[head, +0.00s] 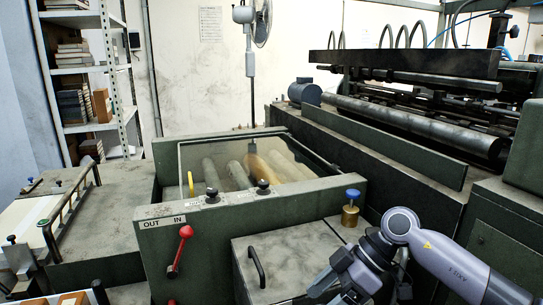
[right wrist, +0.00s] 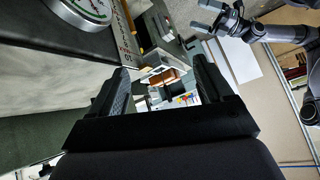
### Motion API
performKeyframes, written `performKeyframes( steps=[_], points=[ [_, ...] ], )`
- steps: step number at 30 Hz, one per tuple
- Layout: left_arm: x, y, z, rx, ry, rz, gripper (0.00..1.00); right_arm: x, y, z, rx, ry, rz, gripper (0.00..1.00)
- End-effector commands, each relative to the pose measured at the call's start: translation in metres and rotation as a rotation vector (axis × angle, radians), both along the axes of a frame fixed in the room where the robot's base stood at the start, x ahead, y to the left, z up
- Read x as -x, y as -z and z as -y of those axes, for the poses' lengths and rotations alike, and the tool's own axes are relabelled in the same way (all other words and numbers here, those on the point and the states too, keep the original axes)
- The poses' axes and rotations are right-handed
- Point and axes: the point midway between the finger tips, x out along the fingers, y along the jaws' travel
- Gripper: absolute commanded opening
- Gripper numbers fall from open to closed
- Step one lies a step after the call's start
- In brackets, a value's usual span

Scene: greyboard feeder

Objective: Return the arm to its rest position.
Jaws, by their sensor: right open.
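My right arm (head: 440,255) comes in at the lower right of the head view, bent, in front of the grey-green machine. Its lower end is cut off by the bottom edge, and its fingertips cannot be made out there. In the right wrist view my right gripper (right wrist: 162,88) is open, with two black fingers apart and nothing between them. My other arm shows at the upper right of the right wrist view, and its gripper (right wrist: 204,16) has two prongs apart and holds nothing visible. No left arm shows in the head view.
A grey lidded box (head: 290,258) with a black handle and a brass post with a blue knob (head: 350,205) stand close to my right arm. A red-knobbed lever (head: 181,248) is on the front panel. A round dial (right wrist: 85,10) shows in the right wrist view.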

Motion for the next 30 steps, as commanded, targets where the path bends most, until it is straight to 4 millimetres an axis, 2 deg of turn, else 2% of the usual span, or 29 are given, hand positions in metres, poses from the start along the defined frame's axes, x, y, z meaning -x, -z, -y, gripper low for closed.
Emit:
performKeyframes(
  steps=[1,3,6,9,13,17,20,23,26,30],
  points=[
    [0.000,0.000,0.000,0.000,0.000,0.000,1.00,0.013,0.006,-0.021,-0.124,-0.042,0.015,0.80],
    [0.000,0.000,0.000,0.000,0.000,0.000,1.00,0.025,0.004,-0.045,-0.301,-0.074,0.060,0.80],
    [0.000,0.000,0.000,0.000,0.000,-0.001,1.00,0.039,-0.002,-0.070,-0.538,-0.068,0.136,0.80],
    [0.001,0.000,0.000,0.000,0.000,-0.002,1.00,0.046,-0.011,-0.084,-0.747,0.003,0.219,0.80],
    [0.002,0.001,0.000,0.000,-0.001,-0.005,1.00,0.046,-0.018,-0.085,-0.949,0.173,0.336,0.80],
    [0.003,0.002,0.000,0.000,-0.001,-0.006,1.00,0.039,-0.014,-0.069,-1.052,0.412,0.446,0.80],
    [0.003,0.002,0.000,-0.001,-0.001,-0.007,1.00,0.035,0.001,-0.048,-1.055,0.620,0.515,0.80],
    [0.003,0.002,0.000,-0.001,-0.001,-0.007,1.00,0.034,0.027,-0.022,-0.992,0.829,0.563,0.80],
    [0.003,0.002,0.000,-0.001,-0.001,-0.007,1.00,0.040,0.061,0.007,-0.870,1.020,0.582,0.80],
    [0.003,0.002,0.000,0.000,0.000,-0.007,1.00,0.067,0.119,0.047,-0.625,1.229,0.555,0.80]
  ],
)
